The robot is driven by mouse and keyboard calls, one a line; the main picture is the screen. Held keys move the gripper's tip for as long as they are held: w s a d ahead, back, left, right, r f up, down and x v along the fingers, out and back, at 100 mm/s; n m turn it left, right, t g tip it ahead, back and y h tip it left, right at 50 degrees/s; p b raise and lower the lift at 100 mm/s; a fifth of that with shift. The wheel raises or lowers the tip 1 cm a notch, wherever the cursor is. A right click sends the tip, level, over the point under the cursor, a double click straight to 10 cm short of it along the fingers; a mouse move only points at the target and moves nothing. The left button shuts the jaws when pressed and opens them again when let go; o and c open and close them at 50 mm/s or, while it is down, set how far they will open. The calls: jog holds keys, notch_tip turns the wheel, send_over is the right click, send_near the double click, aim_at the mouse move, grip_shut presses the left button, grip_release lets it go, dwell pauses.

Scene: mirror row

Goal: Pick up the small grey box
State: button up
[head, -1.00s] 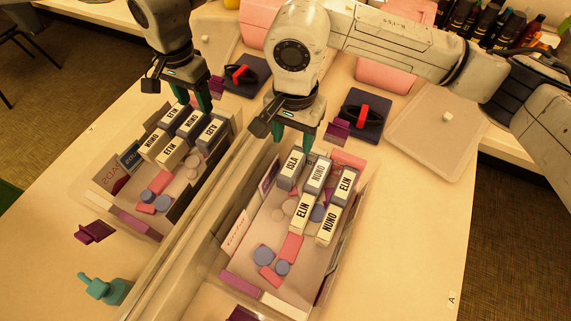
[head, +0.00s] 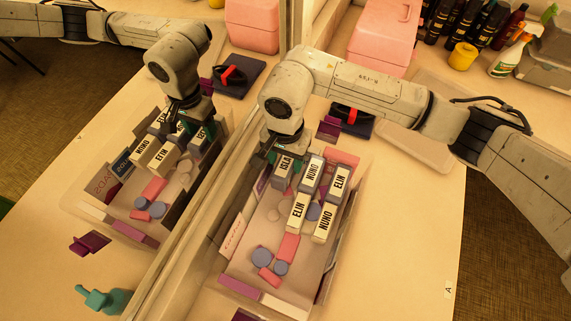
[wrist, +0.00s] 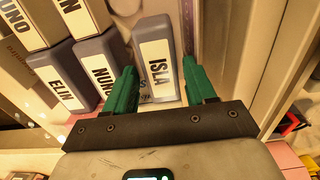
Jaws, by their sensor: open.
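Several grey boxes with white name labels stand in a clear-walled tray (head: 250,293). The ISLA box (head: 283,178) is at the back left of the group; beside it are a NUNO box (head: 311,172) and an ELIN box (head: 340,179), with more in front. They look alike in size. My gripper (head: 284,157) is over the ISLA box, its green fingers open. In the wrist view, the ISLA box (wrist: 156,65) lies between the fingertips (wrist: 160,72), with the left finger between it and the NUNO box (wrist: 100,70). Whether the fingers touch it I cannot tell.
A mirror (head: 190,225) stands along the tray's left side and repeats tray and arm. Pink and blue pieces (head: 262,257) lie in the tray's front. A dark case with a red handle (head: 352,117) is behind it. The table to the right is clear.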

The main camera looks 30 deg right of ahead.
jog(key=shift+f, duration=1.05)
jog(key=c, duration=0.8)
jog(key=shift+r, duration=0.1)
